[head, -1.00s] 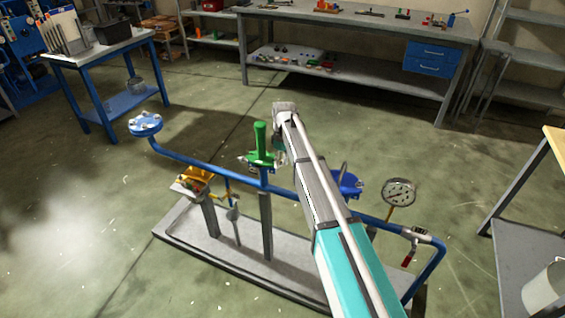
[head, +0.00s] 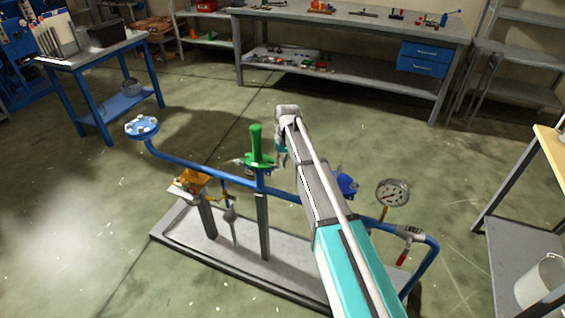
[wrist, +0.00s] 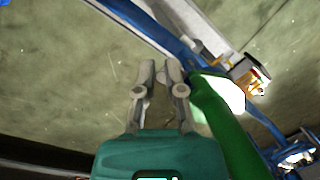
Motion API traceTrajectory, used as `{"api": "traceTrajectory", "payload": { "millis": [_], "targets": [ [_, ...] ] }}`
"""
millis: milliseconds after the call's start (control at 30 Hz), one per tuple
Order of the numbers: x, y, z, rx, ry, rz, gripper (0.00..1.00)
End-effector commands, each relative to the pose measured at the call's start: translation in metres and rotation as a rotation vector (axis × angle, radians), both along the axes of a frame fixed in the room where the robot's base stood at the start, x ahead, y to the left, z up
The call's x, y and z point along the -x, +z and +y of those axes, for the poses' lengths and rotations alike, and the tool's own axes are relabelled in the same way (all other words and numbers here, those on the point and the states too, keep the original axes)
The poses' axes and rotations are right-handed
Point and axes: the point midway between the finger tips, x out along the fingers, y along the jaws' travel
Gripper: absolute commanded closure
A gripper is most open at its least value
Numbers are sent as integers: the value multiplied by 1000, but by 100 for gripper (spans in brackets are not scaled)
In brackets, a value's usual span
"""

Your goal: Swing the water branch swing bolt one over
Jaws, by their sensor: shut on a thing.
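The green upright fitting (head: 256,146) stands on the blue pipe in the head view, with small grey bolt parts (head: 240,161) at its left side. In the wrist view the green fitting (wrist: 219,118) rises close at the right of the fingers. My gripper (head: 281,157) points down just right of it. In the wrist view its two fingers (wrist: 160,74) are close together with a narrow gap. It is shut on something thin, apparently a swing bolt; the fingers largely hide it.
A second blue flange (head: 347,184) is partly behind my arm. The grey base (head: 180,243) stands on open floor.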

Motion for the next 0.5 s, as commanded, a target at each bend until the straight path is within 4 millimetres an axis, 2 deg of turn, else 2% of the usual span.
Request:
{"api": "traceTrajectory", "payload": {
  "millis": [500],
  "targets": [
    [3,16,-17,13,-532,-43,100]
  ]
}}
